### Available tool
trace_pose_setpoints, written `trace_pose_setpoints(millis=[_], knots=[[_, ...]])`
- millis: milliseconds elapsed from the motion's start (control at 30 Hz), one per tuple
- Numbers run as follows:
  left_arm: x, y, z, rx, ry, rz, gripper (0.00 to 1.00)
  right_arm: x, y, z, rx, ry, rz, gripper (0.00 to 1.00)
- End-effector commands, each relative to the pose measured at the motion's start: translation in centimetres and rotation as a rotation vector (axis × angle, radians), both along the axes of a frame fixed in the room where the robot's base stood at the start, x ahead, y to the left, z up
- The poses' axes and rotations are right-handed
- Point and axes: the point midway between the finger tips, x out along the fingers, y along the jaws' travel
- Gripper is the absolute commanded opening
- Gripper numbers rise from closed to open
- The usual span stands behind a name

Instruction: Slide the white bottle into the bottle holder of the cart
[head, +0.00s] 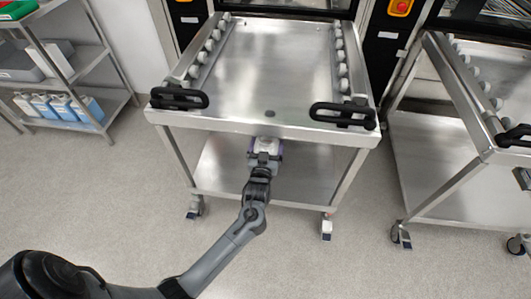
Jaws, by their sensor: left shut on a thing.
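A steel cart (270,72) with a flat top, side rollers and two black handles stands in the middle of the head view. My left gripper (265,158) is at the cart's front, just below the top's front edge and above the lower shelf. It is shut on a small white thing with purple at its sides, which looks like the white bottle (267,144). The gripper and the cart's edge hide much of the bottle. I cannot make out the bottle holder, or whether the bottle touches it. My right gripper is not in view.
A second steel cart (440,170) stands at the right. A steel shelf rack (108,112) with blue and white bottles (62,106) stands at the upper left. Black machine fronts (383,72) are behind the carts. The grey floor in front is clear.

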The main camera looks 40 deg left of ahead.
Motion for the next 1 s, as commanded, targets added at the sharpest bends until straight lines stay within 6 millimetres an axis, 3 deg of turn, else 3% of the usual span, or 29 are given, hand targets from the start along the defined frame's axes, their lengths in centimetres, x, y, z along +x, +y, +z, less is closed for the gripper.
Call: trace_pose_setpoints(millis=[600, 1000], knots=[[5.2, 3.2, -0.2, -0.001, -0.002, 0.001, 0.62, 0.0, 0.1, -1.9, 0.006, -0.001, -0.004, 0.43], [7.0, 4.3, -0.1, -0.001, -0.001, 0.000, 0.62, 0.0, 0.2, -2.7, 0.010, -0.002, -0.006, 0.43]])
